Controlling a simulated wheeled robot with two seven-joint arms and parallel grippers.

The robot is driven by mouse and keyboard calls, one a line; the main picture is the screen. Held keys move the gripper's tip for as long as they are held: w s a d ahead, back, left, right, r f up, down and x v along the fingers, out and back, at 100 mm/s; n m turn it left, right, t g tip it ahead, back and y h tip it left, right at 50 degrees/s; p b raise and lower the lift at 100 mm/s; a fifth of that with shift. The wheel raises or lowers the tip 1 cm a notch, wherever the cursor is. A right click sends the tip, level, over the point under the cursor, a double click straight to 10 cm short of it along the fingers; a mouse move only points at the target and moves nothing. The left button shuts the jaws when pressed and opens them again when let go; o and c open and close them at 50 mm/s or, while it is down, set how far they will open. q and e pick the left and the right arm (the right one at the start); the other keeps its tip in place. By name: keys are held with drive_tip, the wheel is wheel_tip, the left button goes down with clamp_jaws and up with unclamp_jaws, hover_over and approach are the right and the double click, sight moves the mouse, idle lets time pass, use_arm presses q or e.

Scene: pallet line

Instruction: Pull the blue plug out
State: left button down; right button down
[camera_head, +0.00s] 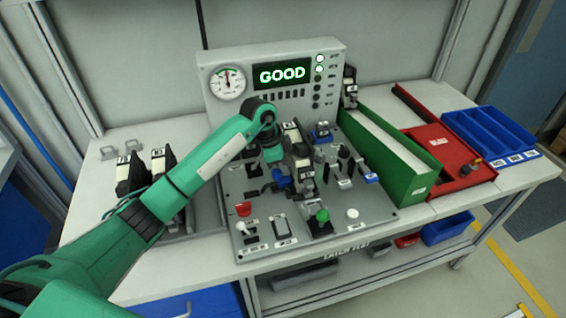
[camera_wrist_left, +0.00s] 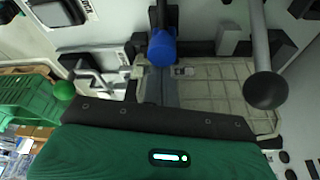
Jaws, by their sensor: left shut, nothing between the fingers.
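The console (camera_head: 275,60) stands on the bench with a board of controls before it. My left arm reaches over this board from the left. My left gripper (camera_head: 304,172) is low among the controls, shut and empty; its fingertips are hard to make out. A blue rounded piece (camera_head: 281,179) shows just left of it. Other blue pieces are at the back of the board (camera_head: 321,134) and on its right (camera_head: 371,178). I cannot tell which is the plug. In the left wrist view, a blue round-ended piece (camera_wrist_left: 162,48) is apart from the green gripper body. My right gripper is out of view.
A black ball-ended lever (camera_wrist_left: 266,88) is close on the right in the left wrist view. A green knob (camera_head: 322,215) is at the board's front. A green bin (camera_head: 390,155), a red tray (camera_head: 450,160) and a blue bin (camera_head: 492,135) fill the bench's right.

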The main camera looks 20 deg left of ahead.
sight(275, 173)
use_arm(q)
drive_tip(key=shift+a, duration=0.1)
drive_tip(key=shift+s+a+r, duration=0.1)
drive_tip(key=shift+s+a, duration=0.1)
drive_tip(key=shift+a, duration=0.05)
drive_tip(key=shift+s+a+p, duration=0.7)
drive_tip(key=shift+s+a, duration=0.05)
drive_tip(key=shift+a, duration=0.35)
drive_tip(key=shift+d, duration=0.1)
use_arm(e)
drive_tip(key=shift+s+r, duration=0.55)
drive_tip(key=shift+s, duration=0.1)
